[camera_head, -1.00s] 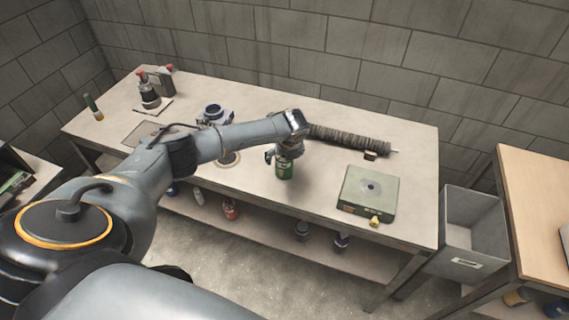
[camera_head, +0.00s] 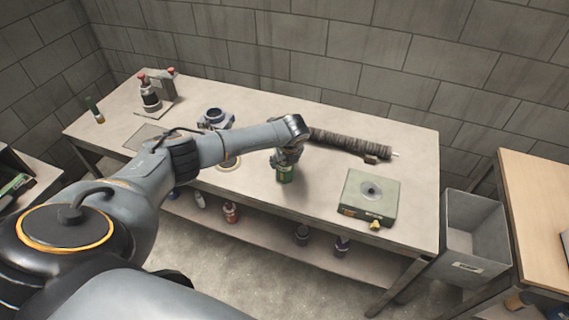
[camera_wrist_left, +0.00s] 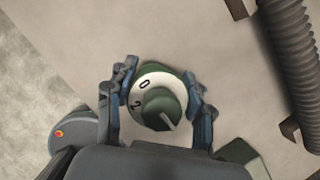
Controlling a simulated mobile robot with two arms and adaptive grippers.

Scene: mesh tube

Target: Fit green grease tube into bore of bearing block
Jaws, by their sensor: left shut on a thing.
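The blue-grey block with a round ring (camera_head: 215,118), which looks like the bearing block, stands left of the tube, farther back. My forearm passes in front of its near side. My right gripper is not in view.
A ribbed dark hose (camera_head: 350,143) lies behind and right of the tube. A green box (camera_head: 370,194) with a dark round spot stands to the right. A flat ring (camera_head: 229,162) lies partly behind my forearm. A red-topped device (camera_head: 150,95) stands at the back left.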

